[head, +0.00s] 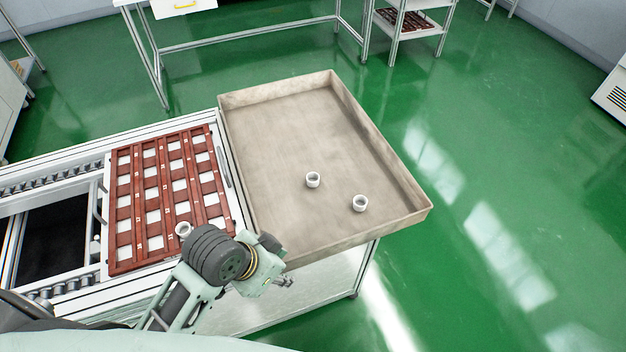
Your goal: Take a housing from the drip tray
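The drip tray (290,115) is a wide, shallow beige-grey tray with raised walls, right of the conveyor. Two small white ring-shaped housings stand apart in it: one (313,180) right of its middle, the other (360,203) nearer the right wall. A third similar white ring (183,229) shows at the red rack, partly beside my arm. My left gripper (286,282) is small in view at the tray's near left edge, apart from both tray housings. Its fingers are too small to tell whether they are open or shut. My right gripper is out of view.
A red-brown rack (124,240) with rows of white cells lies on the conveyor (40,175), left of the tray. Most of the tray floor is bare. A frame table and a shelf stand at the back. Green floor is clear to the right.

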